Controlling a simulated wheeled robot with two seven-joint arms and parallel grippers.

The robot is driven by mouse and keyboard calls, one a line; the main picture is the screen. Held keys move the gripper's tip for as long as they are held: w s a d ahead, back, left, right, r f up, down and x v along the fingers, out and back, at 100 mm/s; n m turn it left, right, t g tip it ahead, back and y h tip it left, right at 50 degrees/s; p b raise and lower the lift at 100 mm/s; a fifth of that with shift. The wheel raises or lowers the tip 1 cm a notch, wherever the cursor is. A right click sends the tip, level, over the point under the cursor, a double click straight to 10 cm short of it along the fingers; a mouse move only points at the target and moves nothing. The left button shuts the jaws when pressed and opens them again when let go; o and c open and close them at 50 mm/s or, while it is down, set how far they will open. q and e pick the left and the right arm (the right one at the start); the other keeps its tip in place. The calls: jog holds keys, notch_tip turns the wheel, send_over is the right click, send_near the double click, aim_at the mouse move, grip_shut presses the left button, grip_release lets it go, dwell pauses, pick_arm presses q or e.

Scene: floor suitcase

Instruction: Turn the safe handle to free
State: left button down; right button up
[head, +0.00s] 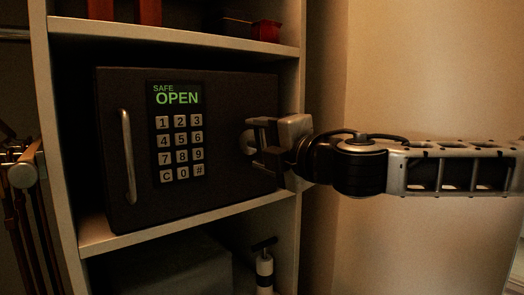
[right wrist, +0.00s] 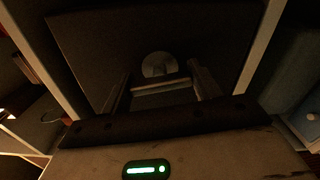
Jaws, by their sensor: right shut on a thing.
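The black safe (head: 225,150) sits on a shelf, its door closed. Its display (head: 177,95) reads "SAFE OPEN" in green above a number keypad (head: 180,148). The safe handle (head: 245,143), a round metal knob, is at the right of the door, partly hidden by my right gripper (head: 257,143). In the right wrist view the handle's pale disc (right wrist: 157,64) shows ahead between the fingers of the gripper (right wrist: 162,82). The right gripper is shut on the handle's grip; the exact contact is dark. My left gripper is not in view.
A vertical metal pull bar (head: 128,156) is on the left of the door. Shelf boards (head: 180,222) and a right side panel (head: 289,235) closely frame the safe. A red object (head: 266,31) stands above, a white bottle (head: 264,272) below.

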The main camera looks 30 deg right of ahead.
jog(key=shift+m, duration=0.6)
jog(key=o, duration=1)
jog(key=shift+s, duration=0.1)
